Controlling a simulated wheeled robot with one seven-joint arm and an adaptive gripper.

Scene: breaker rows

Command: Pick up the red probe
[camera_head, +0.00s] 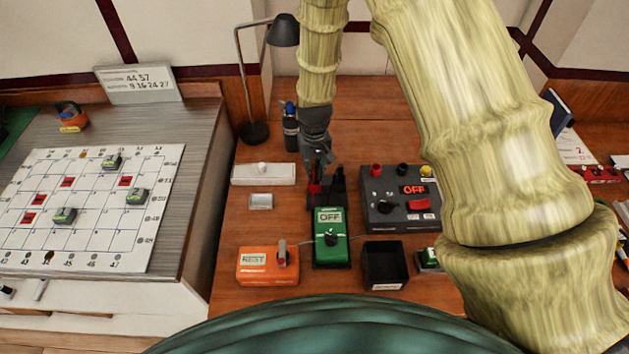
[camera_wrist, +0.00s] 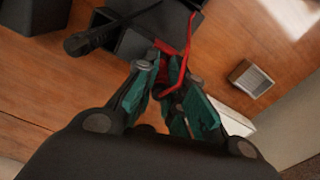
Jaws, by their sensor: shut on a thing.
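The red probe (camera_head: 313,191) stands at the left of a black holder behind the green meter (camera_head: 331,244) marked OFF. A red piece with a thin red lead shows between the fingers in the wrist view (camera_wrist: 172,75). My gripper (camera_head: 318,157) points down over the probe and is shut on it; it also shows in the wrist view (camera_wrist: 163,82). A black probe (camera_head: 338,184) is beside the red one, and its dark handle shows in the wrist view (camera_wrist: 90,40). I cannot tell whether the red probe is clear of the holder.
A dark power box (camera_head: 400,206) marked OFF is to the right. An orange box (camera_head: 268,265) marked REST and an open black bin (camera_head: 385,265) flank the meter. A lamp (camera_head: 254,132) stands behind left. A white strip (camera_head: 263,174) and small grey block (camera_head: 261,201) lie left.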

